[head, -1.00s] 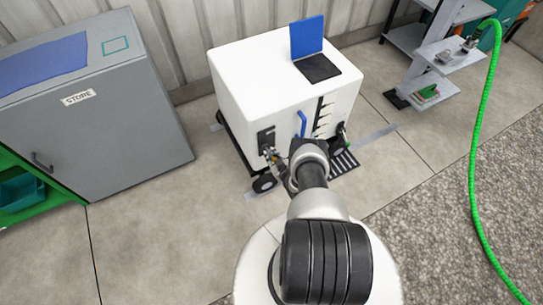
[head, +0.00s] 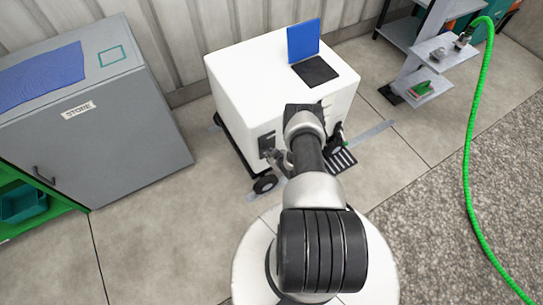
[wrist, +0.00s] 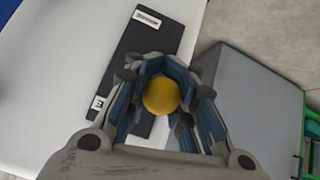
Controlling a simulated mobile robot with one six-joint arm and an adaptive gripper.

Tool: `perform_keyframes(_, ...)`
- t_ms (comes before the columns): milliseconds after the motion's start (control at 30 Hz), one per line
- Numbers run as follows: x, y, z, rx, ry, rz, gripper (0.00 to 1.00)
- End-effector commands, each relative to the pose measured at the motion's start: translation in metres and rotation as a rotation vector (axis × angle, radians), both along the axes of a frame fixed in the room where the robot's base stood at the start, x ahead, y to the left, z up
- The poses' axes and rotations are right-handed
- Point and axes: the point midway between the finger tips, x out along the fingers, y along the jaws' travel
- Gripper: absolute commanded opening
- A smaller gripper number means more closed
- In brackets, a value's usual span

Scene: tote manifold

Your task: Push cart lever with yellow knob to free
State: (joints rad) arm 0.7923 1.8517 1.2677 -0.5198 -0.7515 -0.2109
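The yellow knob (wrist: 161,96) is round and shows in the wrist view, between the two fingers of my gripper (wrist: 164,72). The blue-grey finger pads come close to it on both sides; I cannot tell whether they touch it or grip it. Behind it is a dark panel (wrist: 149,35) with white labels, one reading "E", on the white cart (wrist: 75,60). The lever's shaft is hidden. In the head view, the white cart (head: 250,85) stands ahead, and my arm covers part of its front. The knob is not discernible there, and my gripper is mostly hidden.
A grey cabinet marked STORE (head: 150,160) stands left of the cart, with floor between them. A blue panel (head: 303,40) rises from the cart top. A shelf stand (head: 440,55) and a green hose (head: 468,170) are at the right. A ribbed wall is behind.

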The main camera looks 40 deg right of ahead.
Motion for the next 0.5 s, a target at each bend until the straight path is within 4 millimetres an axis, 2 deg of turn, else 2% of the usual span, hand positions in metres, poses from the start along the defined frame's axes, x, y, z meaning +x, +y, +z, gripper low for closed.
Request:
perform_keyframes(200,0.0034,-0.0025,0.0034,-0.006,-0.008,0.001,0.32)
perform_keyframes(500,0.0013,-0.001,0.0017,-0.002,-0.003,0.0,0.32)
